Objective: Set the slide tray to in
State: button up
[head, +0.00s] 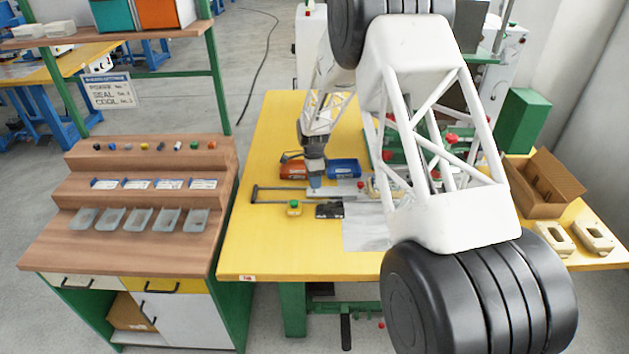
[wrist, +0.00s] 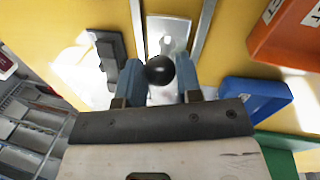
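The slide tray (wrist: 168,30) is a pale metal plate between two straight rails in the wrist view. A round black knob (wrist: 160,69) stands at its near end. My gripper (wrist: 161,75) has one blue finger on each side of the knob, and both fingers appear to touch it. In the head view my gripper (head: 315,183) points down at the slide on the yellow table, beside the dark rail frame (head: 268,188).
An orange bin (head: 294,170) and a blue bin (head: 344,168) stand just behind the slide.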

grip_shut()
send_over(352, 193)
jog(key=w, duration=0.1)
jog(key=shift+a, duration=0.1)
dwell(0.3)
jog(key=o, duration=0.6)
grip_release()
jog(key=shift+r, duration=0.1)
jog(key=shift+w+a+r, duration=0.1)
jog(key=shift+w+r, duration=0.15)
jog(key=shift+r, duration=1)
jog(key=shift+w+r, duration=0.25)
jog(key=shift+r, duration=1)
jog(key=shift+w+a+r, duration=0.1)
jog(key=shift+w+r, duration=0.15)
jog(key=shift+r, duration=1)
jog(key=shift+r, duration=0.1)
